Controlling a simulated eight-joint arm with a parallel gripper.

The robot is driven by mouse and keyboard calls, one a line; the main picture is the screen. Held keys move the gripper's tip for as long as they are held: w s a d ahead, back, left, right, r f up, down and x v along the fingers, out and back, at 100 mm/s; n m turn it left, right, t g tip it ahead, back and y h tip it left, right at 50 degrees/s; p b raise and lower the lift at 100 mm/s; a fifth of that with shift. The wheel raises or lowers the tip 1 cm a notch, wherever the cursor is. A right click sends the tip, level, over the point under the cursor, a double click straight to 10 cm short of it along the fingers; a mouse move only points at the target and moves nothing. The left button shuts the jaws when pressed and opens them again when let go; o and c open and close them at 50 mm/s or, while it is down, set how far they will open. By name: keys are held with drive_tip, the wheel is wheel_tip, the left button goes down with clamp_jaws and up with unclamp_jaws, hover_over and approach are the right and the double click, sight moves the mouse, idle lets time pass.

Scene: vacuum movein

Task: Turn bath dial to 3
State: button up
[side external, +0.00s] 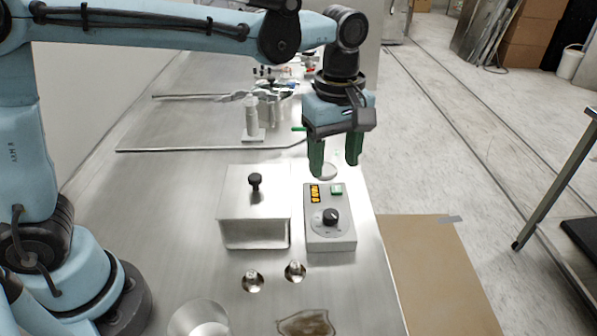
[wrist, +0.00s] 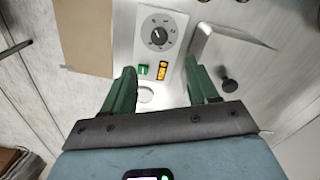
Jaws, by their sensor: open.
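The bath dial (side external: 330,217) is a round black knob on a numbered plate, on top of a light grey control box (side external: 345,236) with an orange display and a green button. In the wrist view the dial (wrist: 158,36) lies beyond the fingertips, near the top. The numbers around it are too small to read surely. My gripper (side external: 334,172) has green fingers, points down and is open and empty. It hangs above and behind the control box, apart from the dial. In the wrist view my gripper (wrist: 163,75) shows its two fingers spread on either side of the box's near end.
A metal box with a black-knobbed lid (side external: 255,205) stands just left of the control box. Two small metal pieces (side external: 295,271) and a metal cup (side external: 198,318) are in front. A white bottle-like item (side external: 252,121) stands behind. The bench's right edge is close to the control box.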

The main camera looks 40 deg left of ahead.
sight(331, 214)
drive_tip(key=f, duration=1.2)
drive_tip(key=shift+d+f, duration=0.1)
drive_tip(key=shift+d, duration=0.1)
drive_tip(key=shift+c, duration=0.4)
drive_tip(key=c, duration=1)
